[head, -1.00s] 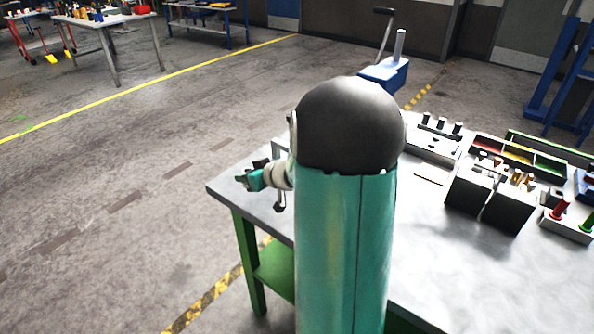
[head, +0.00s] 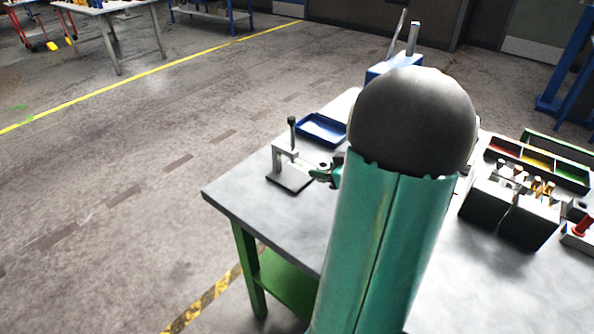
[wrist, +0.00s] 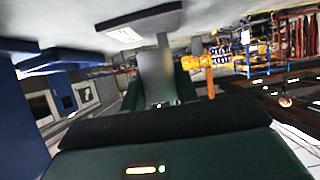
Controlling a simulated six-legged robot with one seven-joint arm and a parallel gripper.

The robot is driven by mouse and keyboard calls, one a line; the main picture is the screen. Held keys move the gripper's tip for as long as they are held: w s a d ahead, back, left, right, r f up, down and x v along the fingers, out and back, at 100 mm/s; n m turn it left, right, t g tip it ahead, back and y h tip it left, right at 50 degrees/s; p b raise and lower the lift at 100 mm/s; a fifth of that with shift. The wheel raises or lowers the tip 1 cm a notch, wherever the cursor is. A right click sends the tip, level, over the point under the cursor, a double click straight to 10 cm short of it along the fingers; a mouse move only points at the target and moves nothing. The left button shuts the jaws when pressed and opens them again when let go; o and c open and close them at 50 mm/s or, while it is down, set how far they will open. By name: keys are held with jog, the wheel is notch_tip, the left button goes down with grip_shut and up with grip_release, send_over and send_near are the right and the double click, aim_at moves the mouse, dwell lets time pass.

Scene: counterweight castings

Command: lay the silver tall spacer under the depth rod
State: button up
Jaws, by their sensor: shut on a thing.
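The depth rod (head: 292,132) is a dark-topped upright rod on a grey stand (head: 278,160) with a dark base plate (head: 290,182), near the table's left end in the head view. My gripper (head: 322,173) is just right of this stand, partly hidden by my own arm. In the wrist view, my gripper (wrist: 157,90) has its dark green fingers on both sides of a silver block, which looks like the silver tall spacer (wrist: 155,70). It is shut on it. The spacer cannot be made out in the head view. I cannot tell whether it touches the base plate.
A blue tray (head: 322,129) lies behind the stand. A blue device with a handle (head: 393,67) stands behind my arm. Dark blocks (head: 490,204) and a sectioned tray (head: 540,162) are on the right. The table's front left corner (head: 225,199) is bare.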

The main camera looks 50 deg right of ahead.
aim_at(296, 180)
jog(key=x, duration=0.5)
jog(key=shift+w+a+f, duration=0.1)
jog(key=shift+w+a, duration=0.1)
jog(key=shift+w, duration=0.2)
jog(key=x, duration=0.4)
jog(key=shift+w+f, duration=0.1)
jog(key=shift+f, duration=0.35)
jog(key=shift+c, duration=0.3)
jog(key=shift+f, duration=0.15)
jog(key=o, duration=1.1)
jog(key=shift+s+r, duration=0.2)
jog(key=shift+r, duration=0.05)
jog(key=v, duration=1.1)
jog(key=shift+s+r, duration=0.1)
jog(key=shift+s, duration=0.15)
